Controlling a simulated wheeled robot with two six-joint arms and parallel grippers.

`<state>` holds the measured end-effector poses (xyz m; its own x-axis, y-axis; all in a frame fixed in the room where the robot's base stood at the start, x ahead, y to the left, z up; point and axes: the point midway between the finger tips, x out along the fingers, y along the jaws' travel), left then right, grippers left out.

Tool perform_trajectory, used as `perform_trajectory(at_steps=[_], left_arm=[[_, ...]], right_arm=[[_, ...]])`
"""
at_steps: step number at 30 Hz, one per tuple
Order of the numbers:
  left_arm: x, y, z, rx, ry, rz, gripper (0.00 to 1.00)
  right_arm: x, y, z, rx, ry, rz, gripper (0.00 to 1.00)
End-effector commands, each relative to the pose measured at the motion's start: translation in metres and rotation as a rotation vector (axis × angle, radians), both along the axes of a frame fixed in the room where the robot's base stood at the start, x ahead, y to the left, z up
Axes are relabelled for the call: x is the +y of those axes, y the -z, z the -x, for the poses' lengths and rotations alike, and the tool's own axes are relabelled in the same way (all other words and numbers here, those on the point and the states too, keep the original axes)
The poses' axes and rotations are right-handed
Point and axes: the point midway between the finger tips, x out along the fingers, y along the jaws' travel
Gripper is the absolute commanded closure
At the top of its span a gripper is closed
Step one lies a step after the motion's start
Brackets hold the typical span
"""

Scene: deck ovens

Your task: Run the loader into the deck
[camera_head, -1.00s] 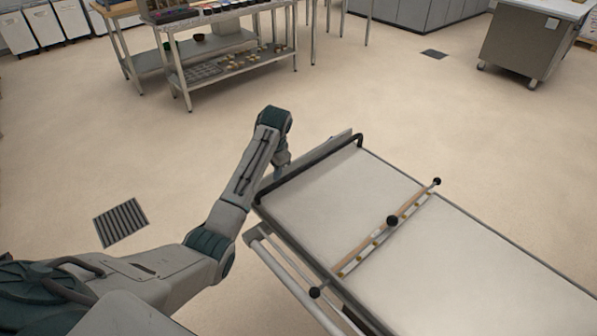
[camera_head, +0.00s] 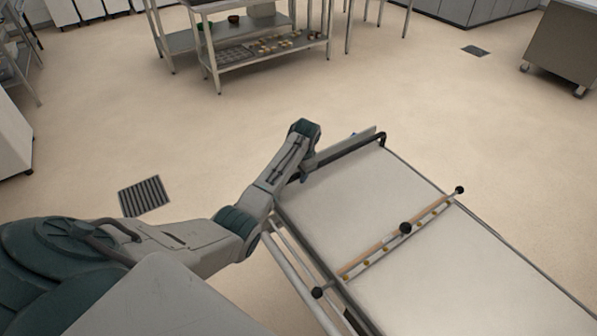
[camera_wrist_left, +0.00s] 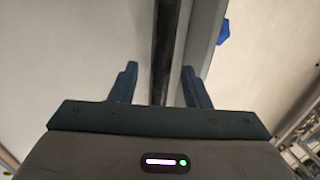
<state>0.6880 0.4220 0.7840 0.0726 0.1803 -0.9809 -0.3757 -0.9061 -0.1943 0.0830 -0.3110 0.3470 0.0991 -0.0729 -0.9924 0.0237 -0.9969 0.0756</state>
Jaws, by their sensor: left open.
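The loader (camera_head: 350,215) is a long pale flat bed with metal side rails, running from the middle of the head view to the lower right. A black handle bar (camera_head: 345,153) spans its far end. A wooden crossbar (camera_head: 375,256) with black knobs lies across the bed. My left gripper (camera_head: 298,178) is at the left part of the handle bar, its fingers mostly hidden there. In the left wrist view, its two fingers (camera_wrist_left: 159,82) are apart, with the black bar (camera_wrist_left: 166,50) running between them. My right gripper is out of view. No oven deck shows.
A steel rack table (camera_head: 265,50) with trays stands at the back. A floor grate (camera_head: 144,196) lies left of my arm. A steel cabinet (camera_head: 570,45) is at the upper right. Open floor lies beyond the loader. A small blue thing (camera_wrist_left: 223,31) shows past the loader's end.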

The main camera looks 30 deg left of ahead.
Motion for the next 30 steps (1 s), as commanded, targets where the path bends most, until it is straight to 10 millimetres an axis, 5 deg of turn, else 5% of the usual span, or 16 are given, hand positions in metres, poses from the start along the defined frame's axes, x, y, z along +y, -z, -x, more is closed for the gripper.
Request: perform_trajectory(at_steps=[11, 18, 30], left_arm=[[0.0015, 0.0079, -0.0005, 0.000, 0.000, -0.001, 0.57], [0.0015, 0.0077, -0.0005, 0.000, 0.000, 0.000, 1.00], [-0.0011, 0.0068, 0.0008, 0.002, 0.001, 0.002, 1.00]], right_arm=[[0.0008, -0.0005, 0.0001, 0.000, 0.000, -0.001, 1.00], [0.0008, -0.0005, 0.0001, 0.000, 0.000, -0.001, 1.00], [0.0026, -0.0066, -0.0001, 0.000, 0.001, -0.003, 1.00]])
